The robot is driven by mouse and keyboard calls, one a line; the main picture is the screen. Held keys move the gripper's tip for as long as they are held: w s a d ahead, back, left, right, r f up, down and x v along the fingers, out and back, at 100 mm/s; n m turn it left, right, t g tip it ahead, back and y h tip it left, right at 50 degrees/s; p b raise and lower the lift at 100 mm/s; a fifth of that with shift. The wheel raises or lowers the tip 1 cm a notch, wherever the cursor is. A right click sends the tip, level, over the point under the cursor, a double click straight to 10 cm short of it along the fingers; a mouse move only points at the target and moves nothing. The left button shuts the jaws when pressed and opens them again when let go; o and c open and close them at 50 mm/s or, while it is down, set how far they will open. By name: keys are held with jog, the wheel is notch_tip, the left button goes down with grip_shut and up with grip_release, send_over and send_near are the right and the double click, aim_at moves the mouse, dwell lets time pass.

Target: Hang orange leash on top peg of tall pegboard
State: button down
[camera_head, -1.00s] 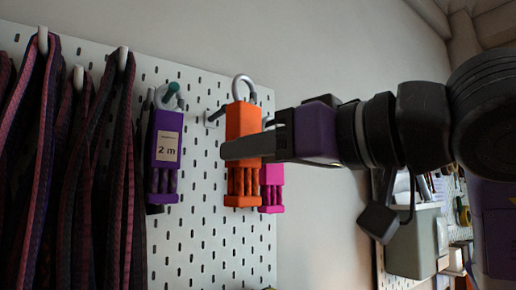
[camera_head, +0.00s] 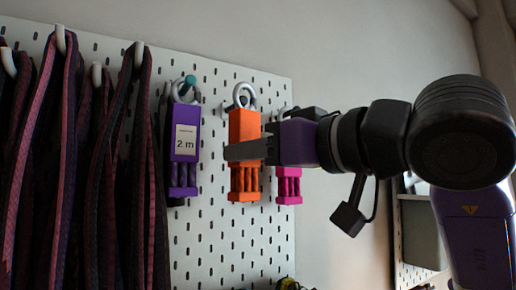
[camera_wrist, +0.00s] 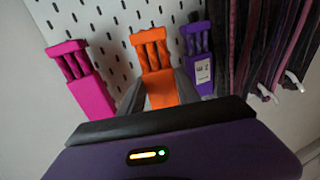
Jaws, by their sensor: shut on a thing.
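The orange leash (camera_head: 243,127) is a bundled orange block with braided strands below and a light ring on top. It is upright in front of the white pegboard (camera_head: 232,222). My gripper (camera_head: 248,150) reaches in from the right and is shut on the orange leash. In the wrist view the orange leash (camera_wrist: 160,88) sits between the two dark fingers. Its ring overlaps a pale peg in the head view; I cannot tell whether it is around the peg or in front of it.
A purple leash (camera_head: 184,135) labelled "2 m" hangs from a teal-tipped peg to the left. A pink leash (camera_head: 289,185) hangs close on the right, partly behind my gripper. Dark striped cords (camera_head: 60,150) hang from white hooks at far left. Bare wall lies right of the board.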

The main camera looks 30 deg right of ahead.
jog(key=shift+w+p, duration=0.3)
jog(key=shift+w, duration=0.85)
jog(key=shift+w+f+b, duration=0.2)
jog(key=shift+f+b, duration=0.1)
jog(key=shift+b, duration=0.15)
jog(key=shift+w+f+b, duration=0.15)
jog(key=shift+w+b, duration=0.2)
jog(key=shift+b, duration=0.25)
jog(key=c, duration=0.8)
grip_release()
jog(key=shift+o, duration=0.2)
